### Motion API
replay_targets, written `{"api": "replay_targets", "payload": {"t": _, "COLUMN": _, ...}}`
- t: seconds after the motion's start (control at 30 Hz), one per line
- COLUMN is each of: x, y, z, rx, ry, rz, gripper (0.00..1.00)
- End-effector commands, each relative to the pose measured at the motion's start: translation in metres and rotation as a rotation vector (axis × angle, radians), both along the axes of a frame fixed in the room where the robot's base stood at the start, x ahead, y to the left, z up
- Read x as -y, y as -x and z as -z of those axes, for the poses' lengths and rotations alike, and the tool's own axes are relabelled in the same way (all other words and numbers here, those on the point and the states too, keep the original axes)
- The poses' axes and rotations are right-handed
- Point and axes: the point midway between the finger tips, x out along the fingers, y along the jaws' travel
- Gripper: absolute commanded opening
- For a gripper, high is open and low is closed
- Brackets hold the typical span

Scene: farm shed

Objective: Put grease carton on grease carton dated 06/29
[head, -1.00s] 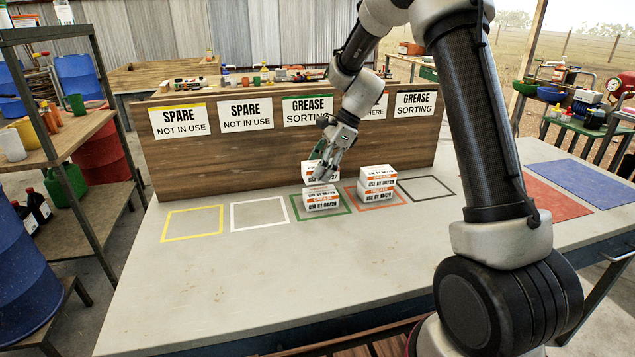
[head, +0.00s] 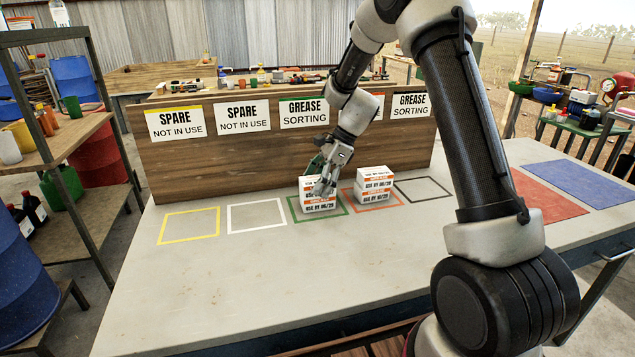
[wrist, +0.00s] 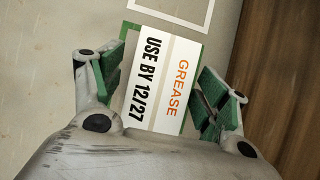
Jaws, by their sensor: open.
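In the head view, a white grease carton (head: 307,182) sits on a lower carton (head: 320,206) inside the green outline. The lower one's date is small and looks like a /29 date. My gripper (head: 322,190) is around the upper carton and hides part of it. In the wrist view the upper carton (wrist: 163,85) reads USE BY 12/27 and lies between the fingers. My gripper is open, with a narrow gap showing on each side. Two more cartons (head: 375,184) are stacked in the orange outline to the right; their dates are too small to read surely.
A wooden board (head: 230,170) with signs stands close behind the cartons. Yellow (head: 190,225) and white (head: 256,215) outlines to the left and a black outline (head: 423,190) to the right are empty. Red (head: 560,200) and blue (head: 590,180) mats lie bare at the far right.

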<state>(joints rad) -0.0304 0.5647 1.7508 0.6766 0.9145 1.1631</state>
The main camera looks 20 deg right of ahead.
Motion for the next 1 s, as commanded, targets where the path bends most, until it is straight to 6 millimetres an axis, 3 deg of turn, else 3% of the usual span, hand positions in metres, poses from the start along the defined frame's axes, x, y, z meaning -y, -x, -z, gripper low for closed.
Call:
{"api": "replay_targets", "payload": {"t": 0.27, "x": 0.004, "y": -0.001, "z": -0.010, "rx": 0.003, "ry": 0.000, "rz": 0.001, "gripper": 0.75}}
{"api": "replay_targets", "payload": {"t": 0.7, "x": 0.049, "y": 0.001, "z": -0.088, "rx": 0.003, "ry": 0.001, "rz": 0.002, "gripper": 0.75}}
{"api": "replay_targets", "payload": {"t": 1.0, "x": 0.060, "y": 0.002, "z": -0.108, "rx": 0.000, "ry": 0.001, "rz": -0.001, "gripper": 0.75}}
